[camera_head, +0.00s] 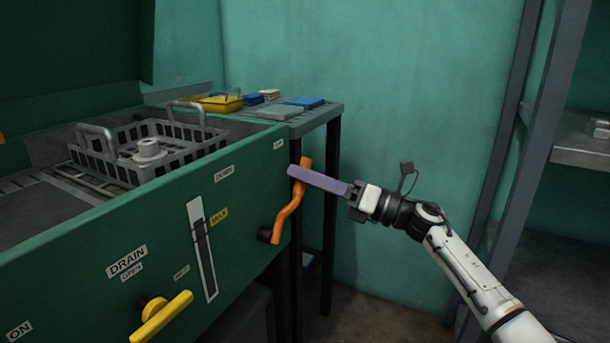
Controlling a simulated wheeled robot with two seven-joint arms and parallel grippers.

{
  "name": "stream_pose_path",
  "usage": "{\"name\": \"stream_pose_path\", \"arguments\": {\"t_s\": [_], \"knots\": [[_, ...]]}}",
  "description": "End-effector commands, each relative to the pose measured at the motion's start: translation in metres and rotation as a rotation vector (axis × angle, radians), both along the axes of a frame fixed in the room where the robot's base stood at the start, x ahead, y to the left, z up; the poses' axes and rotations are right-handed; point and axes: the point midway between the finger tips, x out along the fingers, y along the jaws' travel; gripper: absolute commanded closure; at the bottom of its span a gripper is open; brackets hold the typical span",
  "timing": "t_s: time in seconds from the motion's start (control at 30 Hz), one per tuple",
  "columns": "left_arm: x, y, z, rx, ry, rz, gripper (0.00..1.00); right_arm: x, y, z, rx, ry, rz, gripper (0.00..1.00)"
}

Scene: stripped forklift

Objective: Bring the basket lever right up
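The orange basket lever (290,210) is a bent bar on the right part of the green machine front. It runs from a dark pivot low on the panel up to its grip end, which points upward. My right gripper (294,172) comes in from the right, with its long purple-grey fingers reaching the lever just below its top end. The fingers overlap in this view, so I cannot tell whether they are closed on it or only touching. The grey wire basket (180,143) sits in the open top of the machine with a pale round part in it. My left gripper is out of view.
A yellow drain handle (160,316) sticks out at the lower front, near a slotted gauge (204,250). A side table (318,112) behind the lever holds a yellow tray (220,103) and blue items. A metal shelf (580,156) stands at right.

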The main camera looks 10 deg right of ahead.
Motion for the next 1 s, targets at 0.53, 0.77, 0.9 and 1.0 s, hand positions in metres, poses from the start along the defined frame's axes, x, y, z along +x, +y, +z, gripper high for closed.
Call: {"name": "stream_pose_path", "arguments": {"t_s": [0.53,0.77,0.9,1.0], "knots": [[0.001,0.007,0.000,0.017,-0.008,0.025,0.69,-0.044,-0.078,-0.018,0.001,0.001,-0.003,0.64],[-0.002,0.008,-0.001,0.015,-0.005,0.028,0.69,-0.048,-0.083,-0.019,0.001,0.000,-0.002,0.64],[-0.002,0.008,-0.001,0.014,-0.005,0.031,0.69,-0.047,-0.082,-0.019,0.001,0.000,-0.003,0.64],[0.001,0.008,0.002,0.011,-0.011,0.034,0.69,-0.047,-0.081,-0.020,0.017,0.011,-0.012,0.64]]}}
